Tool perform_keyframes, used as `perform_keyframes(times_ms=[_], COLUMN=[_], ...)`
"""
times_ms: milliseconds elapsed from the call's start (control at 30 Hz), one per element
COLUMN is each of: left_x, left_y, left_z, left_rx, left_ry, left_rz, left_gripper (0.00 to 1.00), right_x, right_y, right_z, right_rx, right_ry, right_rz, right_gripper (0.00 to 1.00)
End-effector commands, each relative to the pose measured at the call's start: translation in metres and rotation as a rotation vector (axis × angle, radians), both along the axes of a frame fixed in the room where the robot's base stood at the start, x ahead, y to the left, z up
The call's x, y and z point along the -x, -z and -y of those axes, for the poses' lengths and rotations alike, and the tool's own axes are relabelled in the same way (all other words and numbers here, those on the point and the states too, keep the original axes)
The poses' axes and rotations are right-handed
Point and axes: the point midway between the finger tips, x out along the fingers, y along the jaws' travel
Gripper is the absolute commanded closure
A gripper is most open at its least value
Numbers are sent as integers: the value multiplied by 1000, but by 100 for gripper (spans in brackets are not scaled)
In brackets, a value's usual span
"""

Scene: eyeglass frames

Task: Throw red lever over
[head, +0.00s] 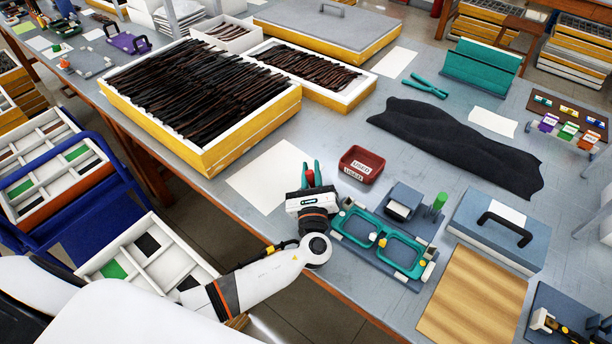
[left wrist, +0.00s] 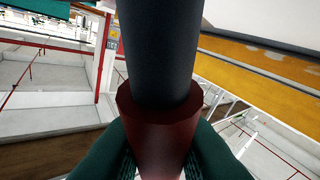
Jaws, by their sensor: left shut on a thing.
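My left gripper (head: 310,174) is shut on a red piece, which I take to be the red lever (head: 309,178). In the left wrist view it is a dark red collar (left wrist: 158,125) on a thick dark grey shaft (left wrist: 158,45), between the green fingers (left wrist: 160,158). What the shaft joins is hidden. The gripper is at the back left of the fixture (head: 407,274), which carries a teal eyeglass front (head: 409,240) with two openings. I cannot tell whether the lever is attached to the fixture. My right gripper is not in view.
A red bin (head: 361,164) stands just right of the gripper. A white sheet (head: 262,181) lies to its left. A post with a green top (head: 439,203) stands behind the fixture. A wooden board (head: 476,300) and a blue-grey case (head: 500,232) are to the right.

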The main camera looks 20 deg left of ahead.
Motion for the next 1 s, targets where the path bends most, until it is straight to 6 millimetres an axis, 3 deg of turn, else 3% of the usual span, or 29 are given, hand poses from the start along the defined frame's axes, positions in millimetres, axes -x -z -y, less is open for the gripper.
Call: perform_keyframes(times_ms=[400,933,967,1000], left_x=[4,4,4,4], left_y=[-5,-6,-6,-6], left_z=[14,16,16,16], left_rx=[-174,-196,-195,-195], left_ry=[0,1,1,1], left_rz=[45,50,50,50], left_gripper=[100,100,78,72], right_x=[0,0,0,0], right_y=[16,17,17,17], right_z=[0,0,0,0], right_rx=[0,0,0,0], right_ry=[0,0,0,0], right_rz=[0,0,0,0], right_gripper=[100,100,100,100])
